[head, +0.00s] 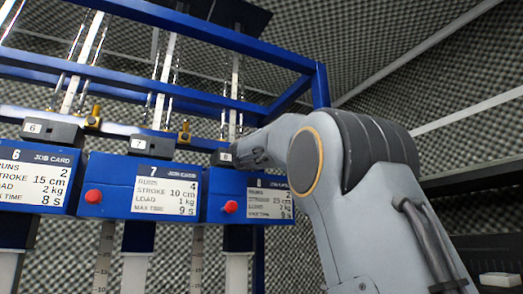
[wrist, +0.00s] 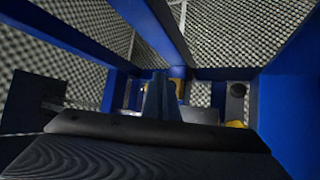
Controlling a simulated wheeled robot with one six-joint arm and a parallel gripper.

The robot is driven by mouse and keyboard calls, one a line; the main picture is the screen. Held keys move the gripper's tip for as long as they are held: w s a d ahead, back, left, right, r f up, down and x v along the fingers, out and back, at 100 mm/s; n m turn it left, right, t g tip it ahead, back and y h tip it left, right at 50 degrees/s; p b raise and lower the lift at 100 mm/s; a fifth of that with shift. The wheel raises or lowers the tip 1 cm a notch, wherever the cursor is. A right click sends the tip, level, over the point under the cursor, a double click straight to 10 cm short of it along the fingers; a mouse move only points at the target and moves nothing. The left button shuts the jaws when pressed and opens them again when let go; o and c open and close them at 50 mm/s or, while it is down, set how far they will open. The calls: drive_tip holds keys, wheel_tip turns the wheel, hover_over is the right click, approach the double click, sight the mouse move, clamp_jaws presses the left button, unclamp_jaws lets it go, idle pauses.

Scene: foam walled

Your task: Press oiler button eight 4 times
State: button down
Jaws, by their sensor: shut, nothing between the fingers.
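The station eight box (head: 212,208) is blue, with a red button (head: 231,207) on its front and a job card (head: 270,204) reading runs 2. A small grey block labelled 8 (head: 226,156) sits on top of it. My arm's wrist end is beside that block and hides what lies behind it. In the wrist view my gripper (wrist: 160,78) is shut and empty, pointing in among the blue frame bars. A brass part (wrist: 178,90) shows just right of the fingertips. I cannot tell which part is oiler button eight, or whether the fingertips touch anything.
Stations seven (head: 152,190) and six (head: 38,180) stand to the left, with red buttons, job cards and brass fittings (head: 184,132) above. A blue frame bar (head: 200,34) crosses overhead. Blue uprights flank the gripper closely in the wrist view.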

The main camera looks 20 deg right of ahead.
drive_tip(key=shift+w, duration=0.15)
drive_tip(key=shift+w, duration=0.3)
drive_tip(key=shift+w, duration=0.45)
idle(0.7)
drive_tip(key=shift+s+b, duration=0.1)
drive_tip(key=shift+b, duration=0.25)
drive_tip(key=shift+s+b, duration=0.75)
drive_tip(key=shift+b, duration=0.1)
drive_tip(key=shift+s, duration=0.15)
drive_tip(key=shift+s+b, duration=1.85)
drive_tip(key=shift+s, duration=0.55)
idle(0.6)
